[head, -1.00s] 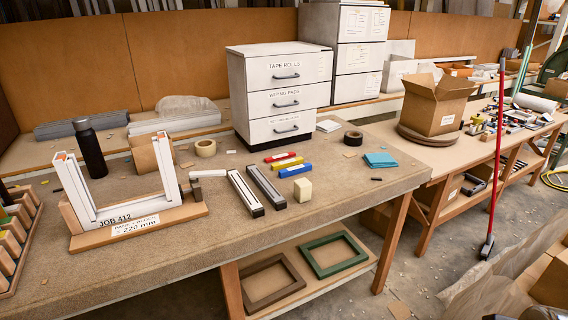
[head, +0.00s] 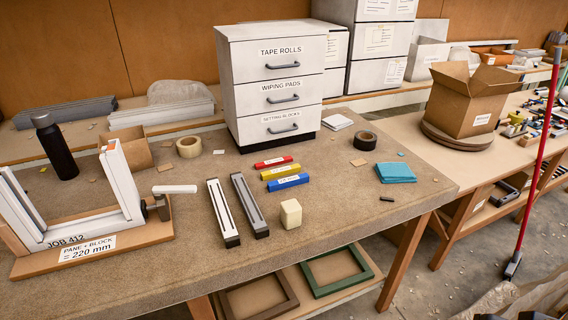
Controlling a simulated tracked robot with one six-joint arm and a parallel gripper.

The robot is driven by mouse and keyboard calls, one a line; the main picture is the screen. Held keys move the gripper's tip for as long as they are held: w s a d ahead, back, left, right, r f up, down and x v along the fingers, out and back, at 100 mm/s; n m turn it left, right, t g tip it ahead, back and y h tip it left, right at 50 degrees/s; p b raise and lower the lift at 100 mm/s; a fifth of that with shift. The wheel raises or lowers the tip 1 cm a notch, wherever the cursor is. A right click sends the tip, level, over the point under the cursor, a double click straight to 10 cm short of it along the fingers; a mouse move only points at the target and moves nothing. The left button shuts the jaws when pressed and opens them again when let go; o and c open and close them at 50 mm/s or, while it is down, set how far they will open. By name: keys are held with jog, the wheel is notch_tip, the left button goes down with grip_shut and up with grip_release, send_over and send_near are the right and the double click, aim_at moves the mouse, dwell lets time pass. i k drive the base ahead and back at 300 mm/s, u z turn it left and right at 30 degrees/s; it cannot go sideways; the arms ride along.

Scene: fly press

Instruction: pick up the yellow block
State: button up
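The yellow block (head: 280,172) is a flat bar lying on the workbench in the head view. It lies between a red block (head: 273,162) behind it and a blue block (head: 288,181) in front of it, roughly parallel and close together. All three carry small white labels, too small to read. A cream, cube-like piece (head: 291,213) stands nearer the bench's front edge. My gripper does not show clearly; only a dark shape, cut off at the bottom right edge, is visible.
A drawer cabinet (head: 270,84) stands right behind the blocks. A white bar (head: 222,212) and a grey bar (head: 249,205) lie to their left. Black tape (head: 364,140) and blue cloths (head: 396,173) lie to the right. A white frame (head: 122,185) stands at the left. A red pole (head: 538,150) leans at right.

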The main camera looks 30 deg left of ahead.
aim_at(291, 169)
jog(key=u, duration=0.25)
jog(key=i, duration=0.75)
jog(key=u, duration=0.95)
jog(key=i, duration=0.7)
jog(key=u, duration=0.5)
